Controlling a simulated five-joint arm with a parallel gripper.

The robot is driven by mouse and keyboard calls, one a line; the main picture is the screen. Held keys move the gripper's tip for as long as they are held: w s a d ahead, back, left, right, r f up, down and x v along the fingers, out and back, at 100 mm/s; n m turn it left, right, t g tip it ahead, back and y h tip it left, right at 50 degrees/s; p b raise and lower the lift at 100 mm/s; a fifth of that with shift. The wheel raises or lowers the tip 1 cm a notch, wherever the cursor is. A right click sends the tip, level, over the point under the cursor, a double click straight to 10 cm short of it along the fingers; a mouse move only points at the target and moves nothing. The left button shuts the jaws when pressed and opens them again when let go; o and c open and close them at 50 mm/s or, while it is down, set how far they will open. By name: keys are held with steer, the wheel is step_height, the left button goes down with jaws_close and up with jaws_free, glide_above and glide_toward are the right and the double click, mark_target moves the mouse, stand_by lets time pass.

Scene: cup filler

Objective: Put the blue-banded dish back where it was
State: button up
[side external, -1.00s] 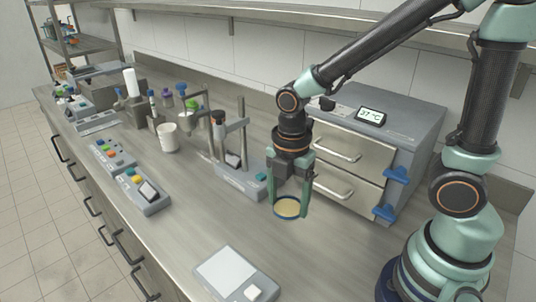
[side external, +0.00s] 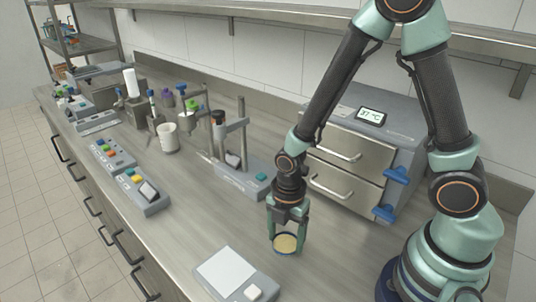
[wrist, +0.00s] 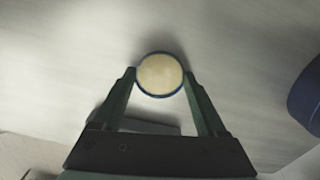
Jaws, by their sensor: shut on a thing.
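The blue-banded dish (side external: 286,243) is a small round dish with a blue rim and a pale tan content. My gripper (side external: 287,243) is shut on it, one finger on each side, above the bare counter in front of the drawer unit. In the wrist view the dish (wrist: 160,75) sits between the two fingertips (wrist: 160,78), level as far as I can tell. I cannot tell whether its underside touches the counter.
A flat scale with a pale plate (side external: 226,270) lies close in front of the dish. The two-drawer unit (side external: 345,165), with a 37 °C display and blue handles, stands behind. A stand with a grey base (side external: 240,180) and a white cup (side external: 168,138) are further left.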

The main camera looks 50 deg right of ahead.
steer(key=o, duration=1.4)
steer(key=shift+f, duration=0.1)
step_height(320, 180, up, 12)
step_height(320, 180, up, 6)
steer(key=m+t, duration=0.2)
steer(key=m, duration=0.6)
glide_above(285, 240)
steer(key=d, duration=0.3)
steer(key=d+r+m+t, duration=0.3)
steer(key=r+m, duration=0.3)
steer(key=m, duration=0.6)
steer(key=shift+s+d+r+t, duration=0.3)
steer(key=shift+s+d, duration=0.05)
steer(key=shift+d, duration=0.15)
